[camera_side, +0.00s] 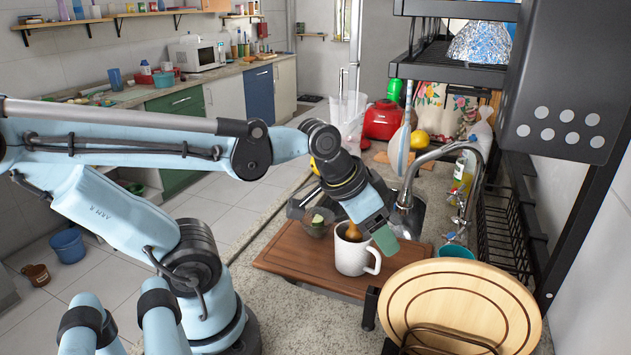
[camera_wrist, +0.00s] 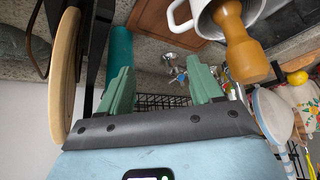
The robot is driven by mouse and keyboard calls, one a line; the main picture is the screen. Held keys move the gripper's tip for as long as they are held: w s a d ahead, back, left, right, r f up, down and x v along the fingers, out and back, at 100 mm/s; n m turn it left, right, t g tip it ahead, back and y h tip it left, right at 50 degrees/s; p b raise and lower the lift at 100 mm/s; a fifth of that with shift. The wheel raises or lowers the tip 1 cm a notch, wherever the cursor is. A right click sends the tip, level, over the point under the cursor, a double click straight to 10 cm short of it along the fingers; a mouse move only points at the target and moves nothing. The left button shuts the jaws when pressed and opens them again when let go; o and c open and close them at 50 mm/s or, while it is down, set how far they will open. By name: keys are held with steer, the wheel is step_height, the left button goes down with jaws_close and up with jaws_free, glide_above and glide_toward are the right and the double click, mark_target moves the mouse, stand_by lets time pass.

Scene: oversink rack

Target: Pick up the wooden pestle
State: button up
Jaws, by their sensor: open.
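The wooden pestle (camera_side: 351,232) stands tilted inside a white mug (camera_side: 350,258) on a brown cutting board (camera_side: 283,257). In the wrist view the pestle (camera_wrist: 240,45) pokes out of the mug (camera_wrist: 181,18) at the upper right, its thick end towards the camera. My gripper (camera_side: 384,238) is beside and above the mug in the side view, with one green finger visible. In the wrist view both green fingers of my gripper (camera_wrist: 160,86) are spread apart with nothing between them. The pestle lies to the right of the fingers there, outside the gap.
A teal cup (camera_side: 456,252), the tall faucet (camera_side: 445,153) and a black wire rack (camera_side: 508,235) are to the right.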

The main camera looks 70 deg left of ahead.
step_height(320, 180, up, 13)
steer(key=m+g, duration=0.2)
glide_above(354, 232)
steer(key=s+a, duration=0.2)
steer(key=s, duration=0.1)
steer(key=shift+h, duration=0.3)
steer(key=shift+s+f+x, duration=0.1)
steer(key=shift+s+x, duration=0.2)
steer(key=shift+x, duration=2.55)
steer(key=shift+s+f+x, duration=0.15)
steer(key=shift+s+x, duration=0.15)
steer(key=shift+x, duration=2.5)
steer(key=shift+s+f+x, duration=0.1)
steer(key=shift+s+x, duration=0.2)
steer(key=shift+x, duration=2.55)
steer(key=shift+a, duration=0.15)
steer(key=c, duration=1.2)
